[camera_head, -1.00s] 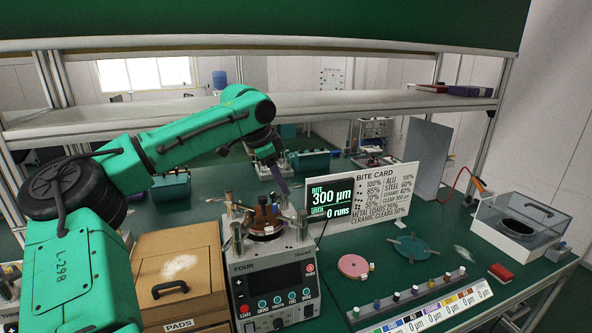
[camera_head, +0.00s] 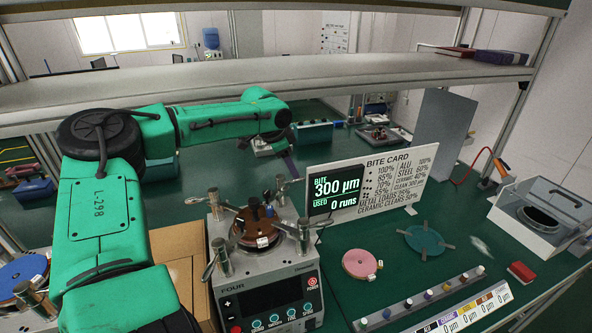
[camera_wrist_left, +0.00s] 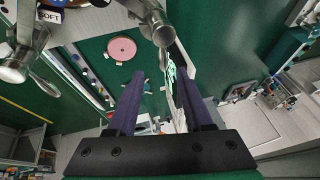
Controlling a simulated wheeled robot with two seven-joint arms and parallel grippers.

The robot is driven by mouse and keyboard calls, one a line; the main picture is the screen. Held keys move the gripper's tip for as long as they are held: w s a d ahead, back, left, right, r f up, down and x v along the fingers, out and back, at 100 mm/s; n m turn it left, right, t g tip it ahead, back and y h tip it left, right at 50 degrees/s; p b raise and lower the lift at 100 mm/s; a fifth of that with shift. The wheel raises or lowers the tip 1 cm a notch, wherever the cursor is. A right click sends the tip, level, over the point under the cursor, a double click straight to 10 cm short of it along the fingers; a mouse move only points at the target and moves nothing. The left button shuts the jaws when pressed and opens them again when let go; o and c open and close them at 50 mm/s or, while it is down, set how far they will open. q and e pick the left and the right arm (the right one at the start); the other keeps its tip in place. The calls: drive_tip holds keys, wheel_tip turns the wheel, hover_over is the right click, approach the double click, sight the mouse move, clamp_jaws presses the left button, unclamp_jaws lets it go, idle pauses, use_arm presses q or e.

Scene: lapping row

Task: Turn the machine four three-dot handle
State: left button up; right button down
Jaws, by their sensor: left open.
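Machine four (camera_head: 262,290) is a grey box with a brown round plate (camera_head: 250,232) on top and "FOUR" on its front. Several metal posts with lever handles stand around the plate: left rear (camera_head: 213,205), rear (camera_head: 279,188), right (camera_head: 303,236) and left front (camera_head: 222,258). I cannot read dot marks on them, so I cannot tell which is the three-dot handle. My left gripper (camera_head: 291,163) is behind the machine, above its rear handle. In the left wrist view its purple fingers (camera_wrist_left: 160,88) are apart and empty; a metal post and handle (camera_wrist_left: 156,25) show beyond them.
The bite card (camera_head: 385,184) and its screen (camera_head: 337,196) stand close right of the machine. A pink disc (camera_head: 358,263), a teal disc (camera_head: 424,239) and a rack of knobs (camera_head: 425,297) lie to the right. A shelf (camera_head: 290,82) spans above. A wooden box (camera_head: 180,270) is left.

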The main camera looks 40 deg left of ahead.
sight(296, 181)
use_arm(q)
drive_tip(key=x, duration=0.3)
drive_tip(key=a+x, duration=0.1)
drive_tip(key=x, duration=0.1)
drive_tip(key=shift+w+p, duration=0.3)
drive_tip(key=shift+d, duration=0.25)
drive_tip(key=shift+s+d+r, duration=0.1)
drive_tip(key=shift+s+d, duration=0.05)
drive_tip(key=shift+s, duration=0.1)
drive_tip(key=shift+c, duration=1)
drive_tip(key=shift+w, duration=0.1)
clamp_jaws()
use_arm(e)
drive_tip(key=shift+w+a+r, duration=0.55)
drive_tip(key=shift+w+a, duration=0.2)
drive_tip(key=shift+w, duration=0.05)
drive_tip(key=shift+d, duration=0.1)
drive_tip(key=shift+w, duration=0.1)
